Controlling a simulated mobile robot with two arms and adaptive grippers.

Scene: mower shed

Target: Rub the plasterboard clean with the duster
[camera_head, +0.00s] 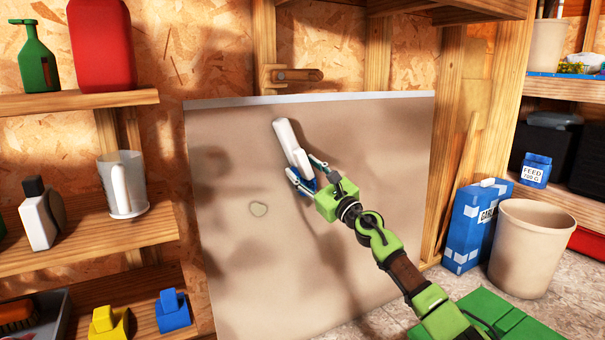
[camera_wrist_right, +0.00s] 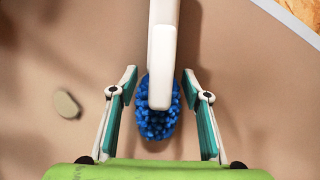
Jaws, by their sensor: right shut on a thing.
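The plasterboard (camera_head: 330,245) is a large beige panel with a pale top edge, standing upright against the shed wall. My right gripper (camera_head: 305,172) is shut on the duster (camera_head: 290,143), which has a white handle and a blue fluffy head. In the right wrist view the duster (camera_wrist_right: 161,60) lies between the fingers, handle pointing up. It is in front of the board; whether it touches is unclear. My left gripper is not in view.
Wooden shelves at left hold a green bottle (camera_head: 38,58), a red container (camera_head: 101,45) and a white jug (camera_head: 124,184). At right, a blue box (camera_head: 473,226) and a beige bin (camera_head: 529,247) stand on the floor. A wooden peg (camera_head: 297,75) sits above the board.

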